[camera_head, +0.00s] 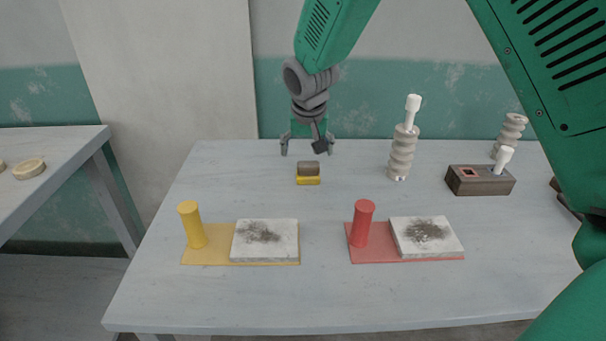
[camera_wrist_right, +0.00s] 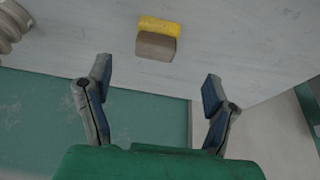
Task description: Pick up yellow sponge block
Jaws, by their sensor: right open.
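The yellow sponge block (camera_head: 308,181) lies at the back middle of the table, with a grey-brown block (camera_head: 308,168) against it. In the right wrist view the yellow part (camera_wrist_right: 160,26) and the grey-brown part (camera_wrist_right: 156,46) sit side by side, touching. My right gripper (camera_head: 307,148) is just behind and above the block in the head view. Its two fingers are spread apart with nothing between them. In the wrist view the gripper (camera_wrist_right: 155,85) points toward the block, which lies beyond the fingertips. My left gripper is in neither view.
A yellow board (camera_head: 206,258) and a red board (camera_head: 376,256), each with a peg and a smudged white slab, lie in front. A ribbed grey column (camera_head: 402,153) with a white-topped stick and a dark wooden block (camera_head: 480,181) stand to the right. Table (camera_head: 240,300) front is clear.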

